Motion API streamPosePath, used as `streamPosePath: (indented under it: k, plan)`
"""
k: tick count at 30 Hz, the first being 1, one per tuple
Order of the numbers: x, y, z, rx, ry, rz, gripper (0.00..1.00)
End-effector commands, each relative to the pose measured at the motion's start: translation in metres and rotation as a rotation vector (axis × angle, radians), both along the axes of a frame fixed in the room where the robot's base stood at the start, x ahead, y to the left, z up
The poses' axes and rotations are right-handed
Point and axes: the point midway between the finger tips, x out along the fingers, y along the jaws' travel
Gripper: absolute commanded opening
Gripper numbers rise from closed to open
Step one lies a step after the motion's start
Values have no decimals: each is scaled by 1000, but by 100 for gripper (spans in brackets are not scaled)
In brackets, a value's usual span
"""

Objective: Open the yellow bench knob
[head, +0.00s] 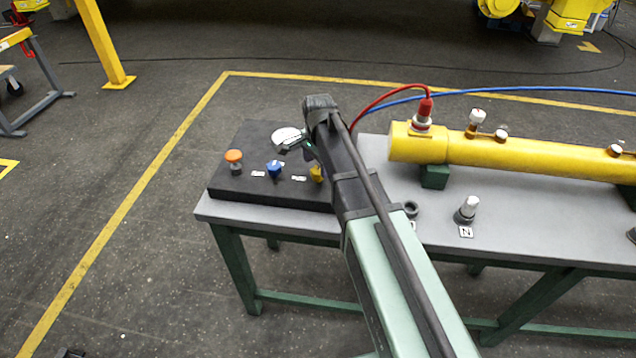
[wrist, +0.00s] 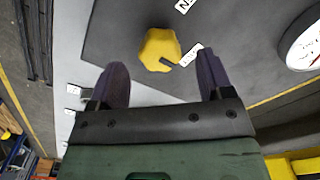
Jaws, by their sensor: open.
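The yellow bench knob (head: 316,173) stands at the right part of the black panel, partly hidden behind my arm in the head view. In the wrist view the yellow knob (wrist: 160,46) lies just beyond the fingertips, roughly midway between them, with a dark notch on its lower right edge. My gripper (wrist: 161,68) is open and empty, with clear gaps on both sides of the knob. No finger visibly touches it. In the head view my arm hides most of the gripper. The height gap between fingertips and knob is hard to judge.
The black panel (head: 228,184) also holds a blue knob (head: 274,168), an orange knob (head: 234,157) and a round white gauge (head: 288,138) near my wrist. A yellow cylinder (head: 480,152) with red and blue hoses lies on the grey bench (head: 285,223) to the right.

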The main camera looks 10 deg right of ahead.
Motion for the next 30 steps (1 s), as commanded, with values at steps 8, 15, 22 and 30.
streamPosePath:
  k: [8, 15, 22, 30]
  plan:
    - [0, 0, -28, 0, 0, 1, 73]
    - [0, 0, -27, 0, 0, 1, 58]
    - [0, 0, -27, 0, 0, 1, 24]
    - [0, 0, -27, 0, 0, 24, 24]
